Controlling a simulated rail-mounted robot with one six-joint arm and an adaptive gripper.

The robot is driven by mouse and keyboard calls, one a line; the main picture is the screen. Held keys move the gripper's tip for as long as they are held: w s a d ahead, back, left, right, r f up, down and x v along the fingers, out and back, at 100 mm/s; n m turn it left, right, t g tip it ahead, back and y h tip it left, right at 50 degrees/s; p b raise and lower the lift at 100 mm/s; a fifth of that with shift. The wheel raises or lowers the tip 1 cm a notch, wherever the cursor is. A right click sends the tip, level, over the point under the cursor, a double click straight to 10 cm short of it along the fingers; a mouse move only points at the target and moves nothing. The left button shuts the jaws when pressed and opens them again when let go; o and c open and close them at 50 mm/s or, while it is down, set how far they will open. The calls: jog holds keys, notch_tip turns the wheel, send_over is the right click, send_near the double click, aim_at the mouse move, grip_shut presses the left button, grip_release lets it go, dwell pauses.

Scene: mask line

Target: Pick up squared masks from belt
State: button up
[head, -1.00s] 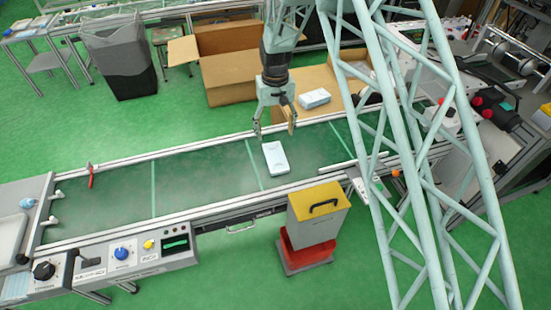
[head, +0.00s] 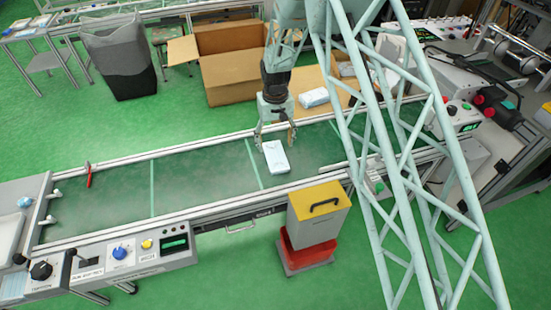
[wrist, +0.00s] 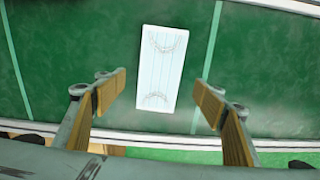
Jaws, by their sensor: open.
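A pale blue-white squared mask pack (head: 276,157) lies flat on the green conveyor belt (head: 205,172), just right of a light green cross line. It also shows in the wrist view (wrist: 161,68), upper middle, lying lengthwise between the lines of my two fingers. My gripper (head: 275,141) is open and empty at the pack's far edge. In the wrist view my gripper (wrist: 158,95) has its wooden-looking pads apart on either side of the pack, touching neither side. Another white pack (head: 314,97) lies on a cardboard surface behind the belt.
An open cardboard box (head: 229,80) and a grey bin (head: 120,60) stand behind the belt. A yellow-topped bin (head: 318,212) stands at the near side. A control panel (head: 130,255) runs along the front left.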

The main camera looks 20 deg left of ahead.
aim_at(276, 155)
jog(key=shift+f, duration=0.4)
jog(key=shift+f, duration=0.1)
jog(key=shift+f+b, duration=0.8)
jog(key=shift+f, duration=1.7)
jog(key=shift+c, duration=0.7)
jog(key=shift+s, duration=0.1)
jog(key=c, duration=0.7)
